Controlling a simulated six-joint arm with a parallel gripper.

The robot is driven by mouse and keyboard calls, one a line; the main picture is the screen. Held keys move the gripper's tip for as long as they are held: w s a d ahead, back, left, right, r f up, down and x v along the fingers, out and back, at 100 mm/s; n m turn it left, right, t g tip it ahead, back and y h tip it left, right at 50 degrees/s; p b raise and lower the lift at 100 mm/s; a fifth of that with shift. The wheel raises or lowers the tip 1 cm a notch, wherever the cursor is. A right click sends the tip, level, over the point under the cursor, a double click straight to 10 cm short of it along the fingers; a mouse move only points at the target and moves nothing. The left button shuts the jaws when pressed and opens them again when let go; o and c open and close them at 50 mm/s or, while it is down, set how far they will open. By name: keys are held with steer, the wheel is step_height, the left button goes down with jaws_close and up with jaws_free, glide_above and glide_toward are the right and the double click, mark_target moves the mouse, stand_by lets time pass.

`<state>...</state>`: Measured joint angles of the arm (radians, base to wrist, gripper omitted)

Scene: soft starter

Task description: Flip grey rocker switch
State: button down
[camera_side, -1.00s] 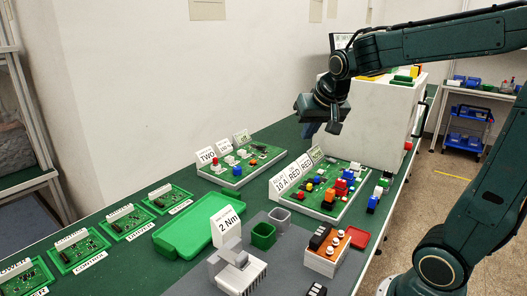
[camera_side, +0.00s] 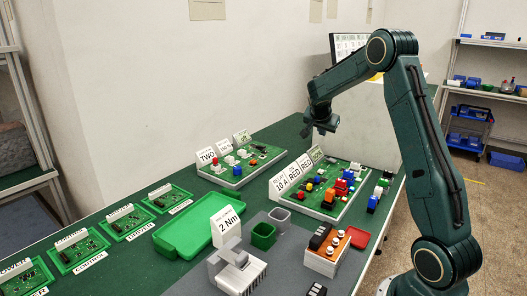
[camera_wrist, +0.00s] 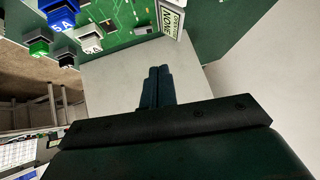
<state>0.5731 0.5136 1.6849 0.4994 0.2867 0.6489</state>
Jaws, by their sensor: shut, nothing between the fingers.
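My gripper (camera_side: 320,130) hangs in the air behind the right-hand green component board (camera_side: 335,205), in front of the white box (camera_side: 366,120). In the wrist view its two dark fingers (camera_wrist: 157,88) are together with nothing between them. The wrist view also shows part of a green board (camera_wrist: 125,35) with a blue block marked 5 A (camera_wrist: 60,14), a green block (camera_wrist: 40,46) and a pale grey block (camera_wrist: 90,42). I cannot pick out a grey rocker switch for certain in either view. My arm covers part of the white box.
A second component board (camera_side: 240,168) with label cards stands left of the first. A green tray (camera_side: 183,236), an orange-topped box (camera_side: 326,250), a grey fixture (camera_side: 238,272) and a red tray (camera_side: 357,238) stand nearer. A screen (camera_side: 347,44) is behind my arm.

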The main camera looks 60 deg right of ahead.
steer(key=shift+m+g, duration=0.3)
steer(key=shift+m, duration=0.3)
steer(key=d+f, duration=0.2)
steer(key=d, duration=0.2)
steer(key=shift+s+d+f, duration=0.2)
steer(key=shift+s+f, duration=0.2)
glide_above(331, 160)
steer(key=a, duration=0.1)
step_height(331, 160, down, 7)
steer(key=shift+w+f, duration=0.1)
steer(key=shift+w, duration=0.05)
steer(key=f, duration=0.2)
steer(key=shift+w+f, duration=0.3)
steer(key=shift+f, duration=0.1)
steer(key=shift+w+f, duration=0.1)
steer(key=shift+f, duration=0.35)
